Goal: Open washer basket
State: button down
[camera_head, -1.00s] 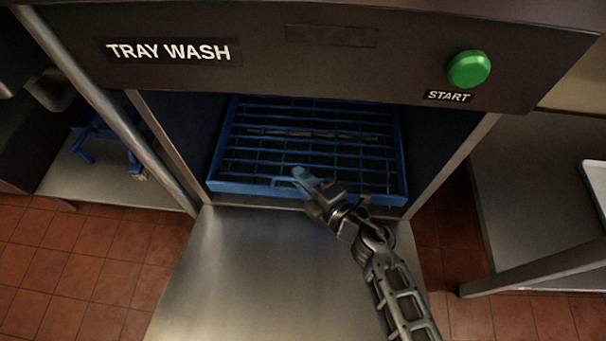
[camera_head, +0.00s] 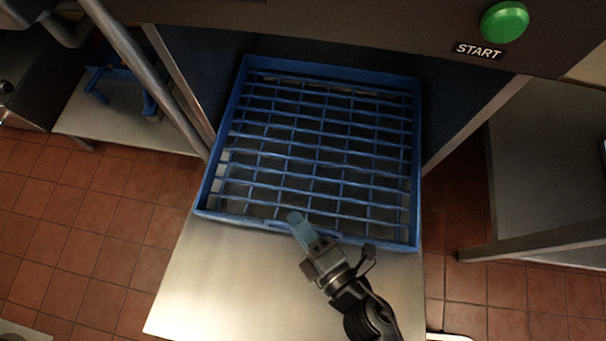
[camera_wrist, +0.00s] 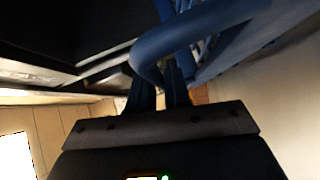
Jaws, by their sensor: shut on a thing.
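The blue washer basket (camera_head: 206,200) is a shallow wire-grid tray in the head view. It sits partly out of the tray washer's opening, with its front part over the metal shelf (camera_head: 235,285). Its front handle (camera_head: 275,226) is a blue loop. My gripper (camera_head: 299,222) is shut on this handle at the basket's front edge. In the wrist view the blue handle (camera_wrist: 205,30) curves close across the fingers (camera_wrist: 157,88). The back of the basket lies within the dark washer opening.
The green START button (camera_head: 504,22) is on the washer's front panel at upper right. Side counters stand at the left (camera_head: 125,125) and right (camera_head: 540,190). A blue item (camera_head: 97,85) lies on the left one. A slanted metal bar (camera_head: 150,75) runs left of the opening.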

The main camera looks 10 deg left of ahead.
jog(key=shift+s, duration=0.35)
jog(key=c, duration=1.2)
grip_release()
jog(key=p+v, duration=0.1)
jog(key=v, duration=0.6)
jog(key=shift+s+d, duration=0.25)
jog(key=shift+s, duration=0.05)
